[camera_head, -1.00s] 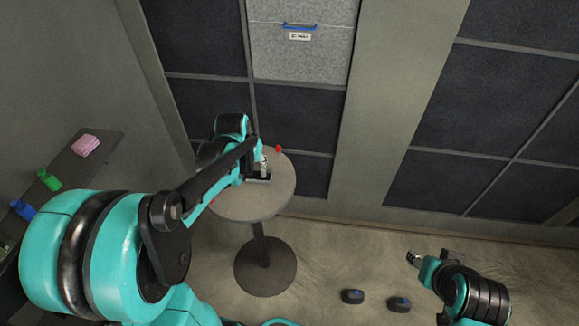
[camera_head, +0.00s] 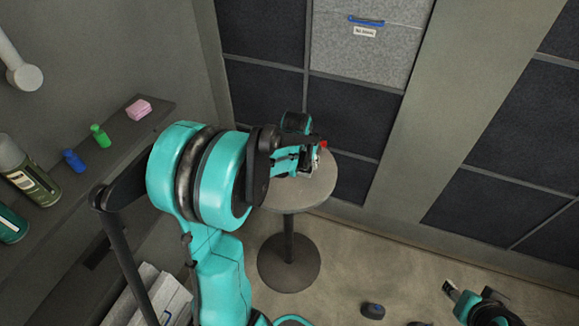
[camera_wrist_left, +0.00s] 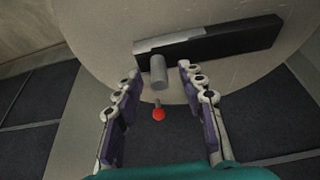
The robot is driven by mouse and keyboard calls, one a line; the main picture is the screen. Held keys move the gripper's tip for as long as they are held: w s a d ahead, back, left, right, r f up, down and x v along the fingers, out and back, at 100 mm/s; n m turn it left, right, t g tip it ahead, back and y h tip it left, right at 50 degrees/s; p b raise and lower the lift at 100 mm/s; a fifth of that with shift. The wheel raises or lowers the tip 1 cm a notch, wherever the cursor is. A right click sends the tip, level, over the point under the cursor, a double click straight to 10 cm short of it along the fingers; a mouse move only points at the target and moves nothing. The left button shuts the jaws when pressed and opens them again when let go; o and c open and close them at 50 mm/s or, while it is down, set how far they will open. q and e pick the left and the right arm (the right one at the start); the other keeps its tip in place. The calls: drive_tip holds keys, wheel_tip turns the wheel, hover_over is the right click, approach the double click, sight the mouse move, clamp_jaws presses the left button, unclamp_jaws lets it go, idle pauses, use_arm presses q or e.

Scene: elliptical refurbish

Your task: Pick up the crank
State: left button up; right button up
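A round grey table (camera_head: 300,198) stands beyond my left arm. In the left wrist view its top (camera_wrist_left: 105,40) carries a black bar (camera_wrist_left: 235,38) with a grey plate and an upright grey cylinder (camera_wrist_left: 158,72). A red ball (camera_wrist_left: 159,114) on a short thin stem shows just nearer than the cylinder. These look like the crank's parts; how they join is unclear. My left gripper (camera_wrist_left: 160,76) is open, its fingers on either side of the cylinder, apart from it. In the head view the left arm partly hides them. My right gripper (camera_head: 450,288) is at lower right, finger opening unclear.
A dark panelled wall (camera_head: 263,104) stands close behind the table. A small dark object (camera_head: 372,311) lies on the floor.

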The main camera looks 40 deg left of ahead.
use_arm(q)
clamp_jaws()
drive_tip(key=shift+r, duration=0.1)
